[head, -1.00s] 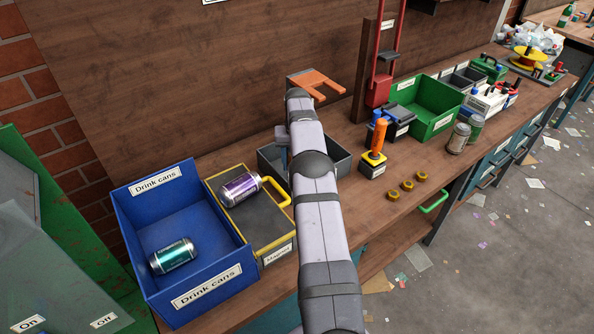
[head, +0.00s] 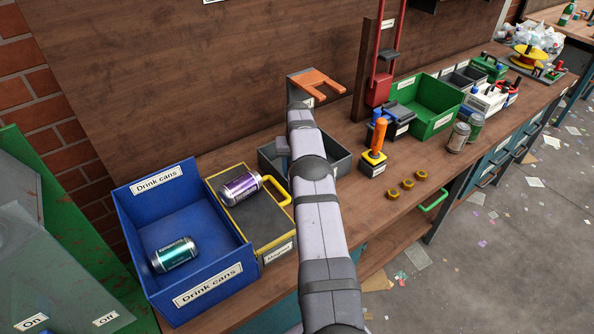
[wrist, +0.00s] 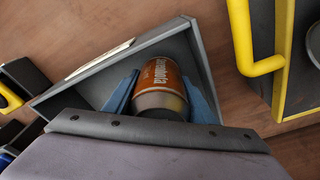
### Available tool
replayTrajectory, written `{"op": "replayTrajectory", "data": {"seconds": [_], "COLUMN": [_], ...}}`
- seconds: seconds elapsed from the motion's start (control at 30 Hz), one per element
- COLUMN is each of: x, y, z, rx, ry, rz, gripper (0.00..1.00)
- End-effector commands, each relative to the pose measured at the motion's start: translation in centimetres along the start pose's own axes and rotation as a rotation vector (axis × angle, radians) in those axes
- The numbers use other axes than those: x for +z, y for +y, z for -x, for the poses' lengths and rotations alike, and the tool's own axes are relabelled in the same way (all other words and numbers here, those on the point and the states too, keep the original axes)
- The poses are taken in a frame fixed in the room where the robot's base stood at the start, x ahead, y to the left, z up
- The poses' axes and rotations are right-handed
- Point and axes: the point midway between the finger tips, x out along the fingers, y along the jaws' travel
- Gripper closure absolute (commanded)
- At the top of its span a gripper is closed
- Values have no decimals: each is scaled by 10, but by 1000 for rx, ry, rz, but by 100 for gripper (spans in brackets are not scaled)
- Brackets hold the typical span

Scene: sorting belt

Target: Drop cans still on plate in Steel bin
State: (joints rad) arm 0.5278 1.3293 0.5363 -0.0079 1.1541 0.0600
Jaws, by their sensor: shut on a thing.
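My gripper (wrist: 160,92) has its blue fingers shut on an orange can (wrist: 163,78) in the wrist view. The can is over or inside a grey bin (wrist: 85,78); I cannot tell its height above the floor of the bin. In the head view my arm hides the gripper and that can, and the grey bin (head: 341,168) shows on both sides of the arm. A purple can (head: 240,187) lies on its side on the dark, yellow-edged magnet plate (head: 262,225), left of the grey bin. The plate also shows in the wrist view (wrist: 262,25).
A blue Drink cans bin (head: 207,284) holds a teal can (head: 175,254) at the left. Right of the grey bin stand an orange-handled tool (head: 377,145) and several brass nuts (head: 407,184). Further right are a green bin (head: 437,122) and two upright cans (head: 458,138).

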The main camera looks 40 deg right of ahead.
Motion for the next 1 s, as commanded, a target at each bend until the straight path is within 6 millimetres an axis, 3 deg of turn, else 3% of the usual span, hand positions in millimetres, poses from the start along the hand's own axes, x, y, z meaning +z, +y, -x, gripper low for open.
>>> {"op": "replayTrajectory", "data": {"seconds": [0.37, 0.4, 0.47, 0.8, 1.0], "x": [1, 1, 1, 1, -1], "y": [0, 0, 0, 0, 0], "z": [-8, -8, -8, -6, 5], "rx": [0, 0, 0, 0, 0], "ry": [0, 0, 0, 0, 0], "rz": [0, 0, 0, 0, 0], "gripper": [71, 45, 31, 31, 31]}}
